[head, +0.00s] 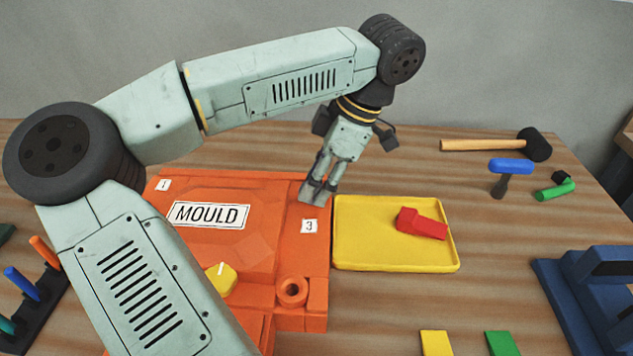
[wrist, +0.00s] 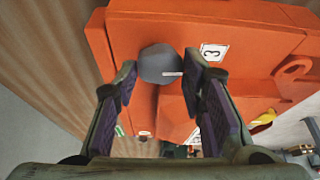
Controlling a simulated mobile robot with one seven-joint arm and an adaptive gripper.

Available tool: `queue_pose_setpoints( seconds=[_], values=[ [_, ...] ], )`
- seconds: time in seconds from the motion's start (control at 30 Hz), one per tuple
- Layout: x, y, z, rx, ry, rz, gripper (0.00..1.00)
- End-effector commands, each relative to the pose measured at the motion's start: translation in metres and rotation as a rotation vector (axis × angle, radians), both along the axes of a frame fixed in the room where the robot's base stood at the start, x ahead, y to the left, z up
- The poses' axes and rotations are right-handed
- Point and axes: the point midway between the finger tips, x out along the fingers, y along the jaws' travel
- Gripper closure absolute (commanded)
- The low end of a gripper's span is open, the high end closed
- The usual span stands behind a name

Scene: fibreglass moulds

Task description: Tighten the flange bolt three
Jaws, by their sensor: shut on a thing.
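The orange mould (head: 262,190) lies on the wooden table, with a white plate reading MOULD and a label 3 (head: 309,226) near its right edge. In the wrist view, flange bolt three is a grey rounded head (wrist: 158,62) with a short white mark, beside the label 3 (wrist: 212,52). My gripper (head: 313,194) points down at the mould's back right corner, above label 3. Its two fingers are shut on the bolt head, one on each side. In the head view the fingers largely hide the bolt.
A yellow tray (head: 345,262) holding a red block (head: 422,224) stands right beside the mould. A yellow knob (head: 221,279) and an orange ring (head: 292,292) sit on the mould's near side. A mallet (head: 490,145) and a blue-handled tool (head: 511,167) lie at back right.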

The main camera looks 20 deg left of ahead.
Motion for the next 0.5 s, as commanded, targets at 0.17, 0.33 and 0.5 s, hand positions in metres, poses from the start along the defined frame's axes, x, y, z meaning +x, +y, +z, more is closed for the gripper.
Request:
queue_pose_setpoints(
  seconds=[0.17,0.33,0.5],
  values=[
    [-0.0018,-0.0003,-0.0021,0.0,-0.003,-0.167,0.91],
    [-0.0032,-0.0002,-0.0022,0.0,-0.003,-0.327,0.91],
    [-0.0047,0.0,-0.0021,-0.001,-0.003,-0.488,0.91]
  ],
)
